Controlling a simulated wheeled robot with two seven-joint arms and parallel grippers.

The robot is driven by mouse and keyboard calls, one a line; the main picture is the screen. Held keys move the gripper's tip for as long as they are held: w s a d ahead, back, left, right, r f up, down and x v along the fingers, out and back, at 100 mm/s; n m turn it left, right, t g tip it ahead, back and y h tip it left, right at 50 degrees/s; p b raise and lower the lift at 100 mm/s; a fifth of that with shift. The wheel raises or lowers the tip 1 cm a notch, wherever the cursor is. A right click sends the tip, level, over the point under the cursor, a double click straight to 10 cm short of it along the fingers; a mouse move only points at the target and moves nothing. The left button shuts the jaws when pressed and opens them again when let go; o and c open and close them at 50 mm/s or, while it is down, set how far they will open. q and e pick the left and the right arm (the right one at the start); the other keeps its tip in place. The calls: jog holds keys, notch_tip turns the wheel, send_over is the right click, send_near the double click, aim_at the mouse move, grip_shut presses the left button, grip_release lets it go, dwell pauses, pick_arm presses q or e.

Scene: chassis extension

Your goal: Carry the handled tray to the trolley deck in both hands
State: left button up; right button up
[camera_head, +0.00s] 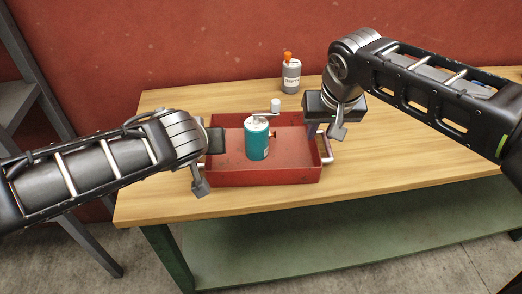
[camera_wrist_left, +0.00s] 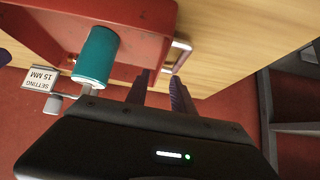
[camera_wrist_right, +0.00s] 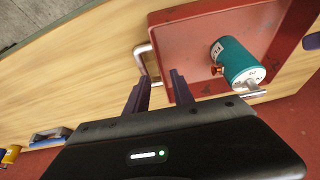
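The red handled tray (camera_head: 285,176) sits on the wooden bench top, with a metal handle at each end. A teal cylinder (camera_head: 257,142) with a crank-like metal top stands inside it. My left gripper (camera_head: 200,180) is at the tray's left end. In the left wrist view its fingers (camera_wrist_left: 160,80) are apart near the left handle (camera_wrist_left: 181,56). My right gripper (camera_head: 333,132) is at the right end, by the right handle (camera_head: 327,150). In the right wrist view its fingers (camera_wrist_right: 159,80) are apart near that handle (camera_wrist_right: 146,62). I cannot make out a trolley deck.
A grey bottle with an orange cap (camera_head: 291,75) stands behind the tray. A yellow item (camera_wrist_right: 11,155) and a blue-grey item (camera_wrist_right: 50,136) lie further along the bench. The bench's front right (camera_head: 420,160) is clear. A dark metal frame (camera_head: 25,70) stands at the left.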

aim_at(312, 154)
pick_arm(q)
jog(key=shift+w+f, duration=0.2)
jog(key=shift+f, duration=0.25)
pick_arm(e)
jog(key=shift+w+f, duration=0.2)
jog(key=shift+f, duration=0.25)
pick_arm(q)
jog(key=shift+w+r, duration=0.1)
pick_arm(e)
jog(key=shift+w+r, duration=0.1)
